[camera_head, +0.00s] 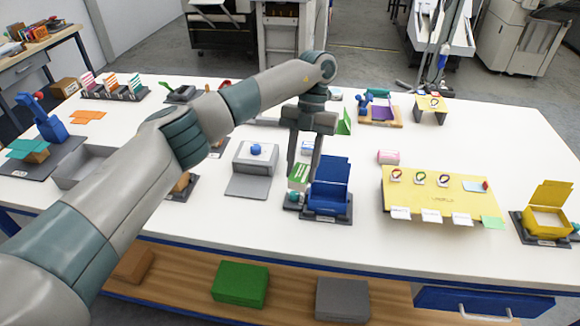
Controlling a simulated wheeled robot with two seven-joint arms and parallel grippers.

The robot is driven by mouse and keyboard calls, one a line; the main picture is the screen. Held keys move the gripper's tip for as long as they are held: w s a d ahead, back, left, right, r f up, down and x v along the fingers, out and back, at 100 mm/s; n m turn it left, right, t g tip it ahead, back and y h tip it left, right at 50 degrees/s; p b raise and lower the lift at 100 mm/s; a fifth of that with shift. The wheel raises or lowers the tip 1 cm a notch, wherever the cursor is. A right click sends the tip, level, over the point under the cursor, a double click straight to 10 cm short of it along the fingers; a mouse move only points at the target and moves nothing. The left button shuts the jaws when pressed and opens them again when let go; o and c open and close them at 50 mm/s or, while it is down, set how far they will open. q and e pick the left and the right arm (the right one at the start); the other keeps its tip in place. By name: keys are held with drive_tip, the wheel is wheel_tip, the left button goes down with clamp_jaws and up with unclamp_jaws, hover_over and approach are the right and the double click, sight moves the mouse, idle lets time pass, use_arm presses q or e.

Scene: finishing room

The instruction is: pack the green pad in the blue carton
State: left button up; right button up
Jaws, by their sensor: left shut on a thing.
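The blue carton (328,198) stands open on a dark base near the front middle of the table, its lid raised at the back. My left gripper (303,168) comes down from above, just left of and behind the carton. It is shut on the green pad (298,174), which shows as a small light green piece at its fingertips, beside the carton's upper left edge. I cannot tell whether the pad touches the carton. The carton's inside is mostly hidden. My right gripper is not in view.
A grey box with a blue knob (256,150) stands left of the carton. A yellow board (440,205) with tags lies to the right, and an open yellow carton (546,220) beyond it. A green block (240,284) rests on the lower shelf. White table shows between carton and board.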

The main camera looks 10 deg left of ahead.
sight(328, 180)
use_arm(q)
drive_tip(key=n, duration=0.1)
drive_tip(key=d+n+h, duration=0.1)
drive_tip(key=n, duration=0.1)
drive_tip(key=d+n+h+p, duration=0.1)
drive_tip(key=n, duration=0.1)
drive_tip(key=shift+w+r, duration=0.2)
drive_tip(key=shift+w, duration=0.1)
drive_tip(key=w+d+n+t+h+p, duration=0.1)
drive_tip(key=n, duration=0.4)
drive_tip(key=d+r+n+t+h+p, duration=0.1)
drive_tip(key=d+n+t, duration=0.1)
drive_tip(key=n, duration=0.3)
drive_tip(key=w+d+n+t+h+p, duration=0.1)
drive_tip(key=n, duration=0.4)
drive_tip(key=shift+w+d+r+t, duration=0.25)
drive_tip(key=shift+w+r+t, duration=0.05)
drive_tip(key=shift+r, duration=0.05)
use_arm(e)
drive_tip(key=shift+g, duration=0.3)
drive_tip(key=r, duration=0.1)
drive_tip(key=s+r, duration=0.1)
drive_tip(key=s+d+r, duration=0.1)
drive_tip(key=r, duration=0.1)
use_arm(q)
drive_tip(key=shift+f, duration=0.25)
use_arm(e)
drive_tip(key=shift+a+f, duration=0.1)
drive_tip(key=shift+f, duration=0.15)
